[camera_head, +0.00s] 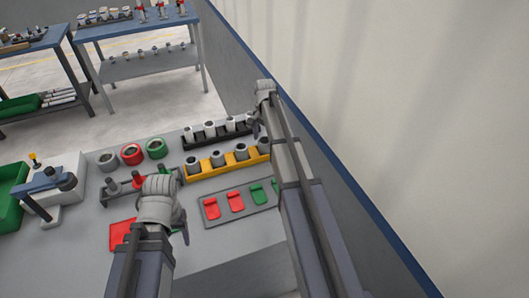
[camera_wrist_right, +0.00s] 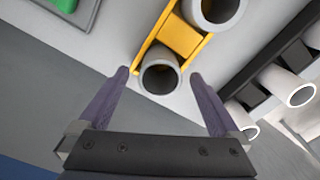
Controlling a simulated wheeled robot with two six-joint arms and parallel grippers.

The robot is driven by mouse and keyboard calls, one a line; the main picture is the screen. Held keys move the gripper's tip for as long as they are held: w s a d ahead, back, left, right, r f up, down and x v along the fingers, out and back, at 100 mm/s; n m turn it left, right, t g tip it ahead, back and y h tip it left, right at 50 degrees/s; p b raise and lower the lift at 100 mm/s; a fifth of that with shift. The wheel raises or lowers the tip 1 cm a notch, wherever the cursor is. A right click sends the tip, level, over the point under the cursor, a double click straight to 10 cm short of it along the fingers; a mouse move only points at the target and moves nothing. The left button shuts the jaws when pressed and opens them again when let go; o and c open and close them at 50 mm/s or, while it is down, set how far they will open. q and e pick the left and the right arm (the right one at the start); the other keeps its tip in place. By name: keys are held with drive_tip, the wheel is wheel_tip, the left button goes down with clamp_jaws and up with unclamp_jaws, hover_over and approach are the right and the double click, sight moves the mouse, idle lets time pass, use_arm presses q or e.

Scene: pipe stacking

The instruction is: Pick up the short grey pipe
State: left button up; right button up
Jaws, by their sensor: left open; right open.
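Short grey pipes stand in a yellow rack (camera_head: 228,162). The end grey pipe (camera_head: 264,146) is at the rack's right end. In the right wrist view this grey pipe (camera_wrist_right: 160,90) shows its open top between the fingertips, apart from both fingers. My right gripper (camera_head: 256,128) is open and empty, above the right end of the racks; it also shows in the right wrist view (camera_wrist_right: 159,75). My left gripper (camera_head: 183,232) is open, with its fingers partly hidden, over the front of the table, left of the grey tray and apart from the pipes.
A black rack (camera_head: 207,141) with lighter pipes stands behind the yellow one. Loose grey, red (camera_head: 131,155) and green (camera_head: 156,149) rings stand to the left. A grey tray (camera_head: 230,215) holds red and green pieces in front. A wall (camera_head: 340,150) runs close along the right.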

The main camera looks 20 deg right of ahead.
use_arm(q)
drive_tip(key=shift+f+b, duration=0.35)
drive_tip(key=shift+f, duration=0.5)
use_arm(e)
drive_tip(key=shift+f, duration=0.8)
use_arm(q)
drive_tip(key=shift+r, duration=0.1)
use_arm(e)
drive_tip(key=shift+r, duration=0.1)
drive_tip(key=shift+c, duration=0.4)
drive_tip(key=c, duration=1.4)
use_arm(q)
drive_tip(key=shift+r, duration=0.15)
use_arm(e)
drive_tip(key=shift+r, duration=0.1)
use_arm(q)
wheel_tip(320, 180, up, 10)
drive_tip(key=p, duration=1)
use_arm(e)
wheel_tip(320, 180, up, 10)
